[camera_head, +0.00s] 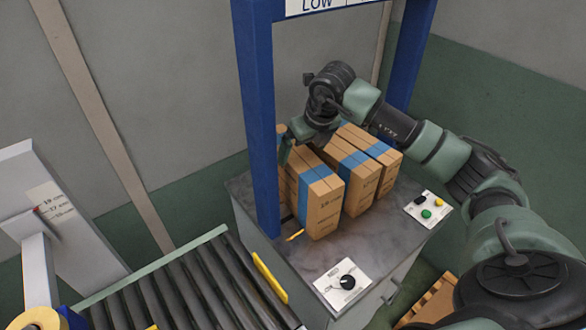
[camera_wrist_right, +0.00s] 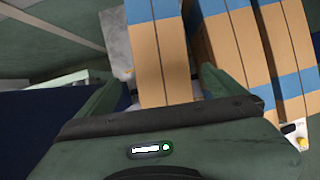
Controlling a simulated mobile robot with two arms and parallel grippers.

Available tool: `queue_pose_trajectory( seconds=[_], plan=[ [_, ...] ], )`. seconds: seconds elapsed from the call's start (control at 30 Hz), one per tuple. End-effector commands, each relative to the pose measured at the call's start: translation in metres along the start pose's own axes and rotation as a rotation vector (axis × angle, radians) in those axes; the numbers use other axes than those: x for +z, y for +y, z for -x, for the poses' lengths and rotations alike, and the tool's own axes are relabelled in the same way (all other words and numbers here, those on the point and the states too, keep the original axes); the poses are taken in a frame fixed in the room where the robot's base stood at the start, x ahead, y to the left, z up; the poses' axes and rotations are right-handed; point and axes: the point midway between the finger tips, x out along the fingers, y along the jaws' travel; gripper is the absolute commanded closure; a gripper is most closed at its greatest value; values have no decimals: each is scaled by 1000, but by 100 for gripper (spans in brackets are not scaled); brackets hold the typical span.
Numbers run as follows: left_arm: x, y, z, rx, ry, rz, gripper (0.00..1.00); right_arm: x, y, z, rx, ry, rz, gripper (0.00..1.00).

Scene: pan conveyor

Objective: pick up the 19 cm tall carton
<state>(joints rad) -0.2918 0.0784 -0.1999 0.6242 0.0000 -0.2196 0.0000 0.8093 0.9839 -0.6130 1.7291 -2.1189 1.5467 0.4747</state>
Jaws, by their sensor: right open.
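Several brown cartons with blue bands stand upright in a row on a grey cabinet top. The nearest carton (camera_head: 322,212) has small print on its face, too small to read surely as 19 cm. A second carton (camera_head: 361,188) and a third carton (camera_head: 389,172) stand to its right. My right gripper (camera_head: 300,146) is over the far left end of the row, its fingers partly hidden by the cartons and blue post. In the right wrist view the open fingers lie on either side of one carton (camera_wrist_right: 163,66), with neighbouring cartons (camera_wrist_right: 238,50) to the right. My left gripper is not in view.
A blue post (camera_head: 257,120) of a frame stands close left of the cartons, and another blue post (camera_head: 408,55) behind right. A roller conveyor (camera_head: 190,290) runs at left. A dial panel (camera_head: 345,286) and a button panel (camera_head: 428,209) sit on the cabinet top (camera_head: 385,235).

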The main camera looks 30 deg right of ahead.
Motion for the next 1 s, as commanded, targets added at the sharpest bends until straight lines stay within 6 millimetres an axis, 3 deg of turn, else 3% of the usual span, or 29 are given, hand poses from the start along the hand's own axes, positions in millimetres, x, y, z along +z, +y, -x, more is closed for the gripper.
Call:
queue_pose_trajectory(
  seconds=[0.17, 0.5, 0.67, 0.9, 1.0],
  plan=[
    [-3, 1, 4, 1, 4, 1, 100, 0, 0, -15, 0, 3, 0, 2],
    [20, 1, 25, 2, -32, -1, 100, 4, -3, -59, 2, 5, -1, 2],
    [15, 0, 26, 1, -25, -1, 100, 4, -4, -76, 1, 2, 0, 2],
    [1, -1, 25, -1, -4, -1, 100, 4, -4, -78, 0, 0, 1, 2],
    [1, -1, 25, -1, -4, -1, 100, 4, -4, -78, 0, 0, 1, 27]
  ],
)
